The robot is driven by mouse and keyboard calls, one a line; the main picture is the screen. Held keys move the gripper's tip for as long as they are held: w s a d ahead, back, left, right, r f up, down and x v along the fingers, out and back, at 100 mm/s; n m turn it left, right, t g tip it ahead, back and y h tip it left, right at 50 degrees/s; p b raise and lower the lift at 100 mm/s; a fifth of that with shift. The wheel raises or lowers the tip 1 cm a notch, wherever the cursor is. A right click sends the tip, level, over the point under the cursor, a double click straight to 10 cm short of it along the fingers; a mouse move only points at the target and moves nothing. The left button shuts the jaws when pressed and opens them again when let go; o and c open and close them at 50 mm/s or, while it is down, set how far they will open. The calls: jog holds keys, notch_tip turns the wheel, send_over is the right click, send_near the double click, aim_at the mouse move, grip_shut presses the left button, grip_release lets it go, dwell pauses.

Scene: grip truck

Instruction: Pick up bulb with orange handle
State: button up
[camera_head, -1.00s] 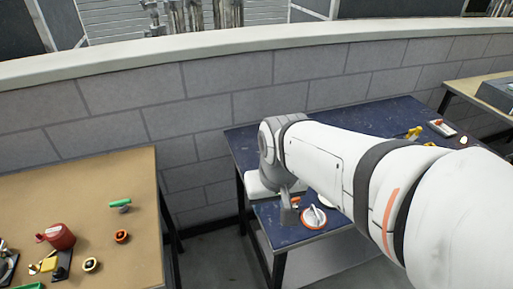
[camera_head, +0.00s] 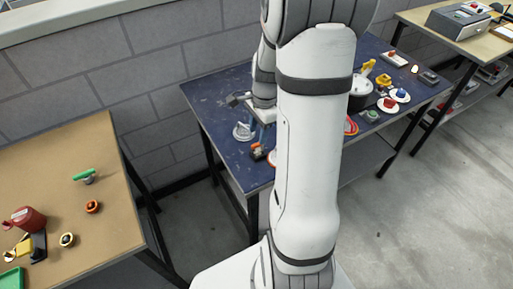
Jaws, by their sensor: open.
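I cannot pick out a bulb with an orange handle for certain. On the blue table (camera_head: 215,100), a small dark item with an orange part (camera_head: 257,151) lies near the front edge. Just right of it, an orange-rimmed disc (camera_head: 272,159) is mostly hidden behind my arm. A pale round piece with an upright stem (camera_head: 243,131) stands a little farther back. My gripper (camera_head: 238,100) is small and partly hidden at the end of my folded arm. It is open, over the table's left part, with nothing visible in it.
More parts, including a dark pot (camera_head: 360,96) and a yellow piece (camera_head: 383,80), stand on the table's right side. A tan table (camera_head: 60,165) at left holds a red can (camera_head: 28,219) and small parts. A block wall (camera_head: 150,80) stands behind. Open floor (camera_head: 430,190) lies right.

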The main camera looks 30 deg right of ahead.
aim_at(258, 149)
jog(key=f, duration=0.5)
jog(key=shift+s+a+f, duration=0.15)
jog(key=shift+s+a, duration=0.2)
jog(key=shift+s, duration=0.05)
jog(key=shift+c, duration=0.2)
grip_shut()
